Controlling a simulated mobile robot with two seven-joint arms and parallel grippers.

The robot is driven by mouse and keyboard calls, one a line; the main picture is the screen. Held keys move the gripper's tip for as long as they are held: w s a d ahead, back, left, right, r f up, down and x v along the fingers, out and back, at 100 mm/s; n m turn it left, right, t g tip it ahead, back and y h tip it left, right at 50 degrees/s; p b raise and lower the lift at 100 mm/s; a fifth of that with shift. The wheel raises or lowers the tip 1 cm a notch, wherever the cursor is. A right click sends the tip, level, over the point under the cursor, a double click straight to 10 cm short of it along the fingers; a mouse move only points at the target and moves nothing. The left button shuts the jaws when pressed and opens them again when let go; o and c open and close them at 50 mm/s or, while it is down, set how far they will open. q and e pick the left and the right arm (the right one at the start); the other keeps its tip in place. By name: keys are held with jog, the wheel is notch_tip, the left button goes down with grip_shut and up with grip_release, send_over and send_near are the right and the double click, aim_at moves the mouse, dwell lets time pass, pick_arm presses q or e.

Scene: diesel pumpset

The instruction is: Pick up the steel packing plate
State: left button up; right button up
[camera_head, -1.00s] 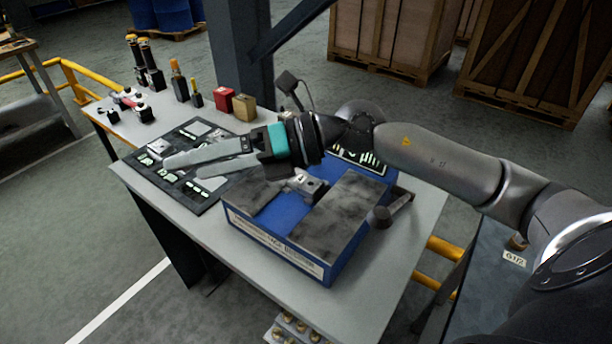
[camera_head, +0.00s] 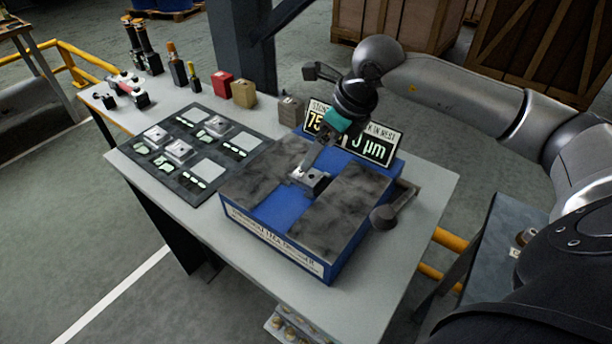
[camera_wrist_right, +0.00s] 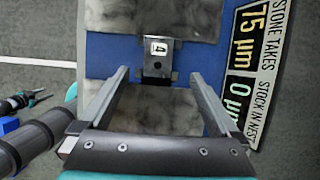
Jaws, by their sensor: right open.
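A small grey steel plate (camera_head: 312,180) sits in the blue channel between two dark stone blocks on the blue fixture. In the right wrist view the plate (camera_wrist_right: 158,58), with a white tag marked 4, lies between and just beyond my right fingertips. My right gripper (camera_head: 306,172) points down over it from above. Its two fingers (camera_wrist_right: 160,78) are open and apart, with nothing held. Whether a finger touches the plate cannot be told. Other steel plates (camera_head: 180,150) lie on the dark mat (camera_head: 200,205) at left. My left gripper is not in view.
A red block (camera_head: 222,82), tan block (camera_head: 244,93) and dark bottles (camera_head: 178,72) stand at the table's back. Unclear dark cylinders (camera_wrist_right: 35,140) show in the wrist view.

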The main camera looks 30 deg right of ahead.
aim_at(308, 174)
jog(key=x, duration=0.8)
jog(key=shift+a+f, duration=0.1)
grip_shut()
dwell(0.7)
